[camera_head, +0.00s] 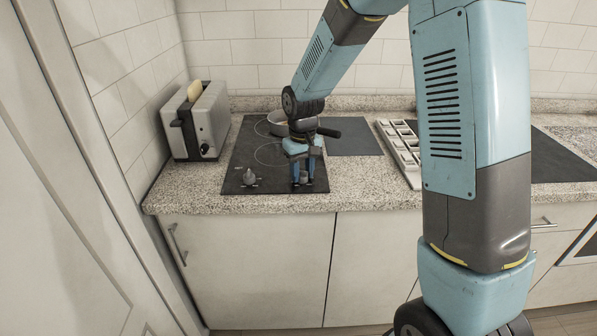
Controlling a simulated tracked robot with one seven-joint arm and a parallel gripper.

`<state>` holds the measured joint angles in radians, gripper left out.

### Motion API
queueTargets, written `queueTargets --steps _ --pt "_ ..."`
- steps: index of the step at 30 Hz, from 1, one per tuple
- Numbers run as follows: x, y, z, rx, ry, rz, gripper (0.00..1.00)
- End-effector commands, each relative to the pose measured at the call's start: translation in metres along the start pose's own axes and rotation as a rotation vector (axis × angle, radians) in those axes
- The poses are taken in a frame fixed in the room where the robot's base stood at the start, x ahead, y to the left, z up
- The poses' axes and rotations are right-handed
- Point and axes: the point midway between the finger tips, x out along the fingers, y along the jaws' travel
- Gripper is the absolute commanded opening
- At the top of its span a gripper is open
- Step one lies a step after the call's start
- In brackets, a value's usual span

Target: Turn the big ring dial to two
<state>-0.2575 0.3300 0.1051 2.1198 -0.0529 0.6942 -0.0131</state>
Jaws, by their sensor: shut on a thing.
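A black cooktop (238,160) is set into the speckled counter, with thin ring outlines on its glass. Two dials sit along its front edge. The left dial (249,177) is grey and stands free, with small marks beside it. My gripper (304,183) points down at the front right of the cooktop, shut on the right dial (304,177). The fingers hide most of that dial, so its pointer and setting cannot be read. The link between each dial and its ring is too small to make out.
A pan (279,126) with a dark handle stands at the back of the cooktop, partly behind my wrist. A toaster (196,121) with bread is at the left by the wall. A compartment tray (402,150) lies to the right. Bare counter (365,190) lies right of my gripper.

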Motion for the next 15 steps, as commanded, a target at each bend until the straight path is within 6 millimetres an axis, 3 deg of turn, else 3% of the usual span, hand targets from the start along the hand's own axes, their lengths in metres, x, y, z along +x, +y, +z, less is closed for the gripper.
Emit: queueTargets --steps 15 --pt "-0.0017 0.0004 -0.0021 0.406 0.006 0.0 0.06"
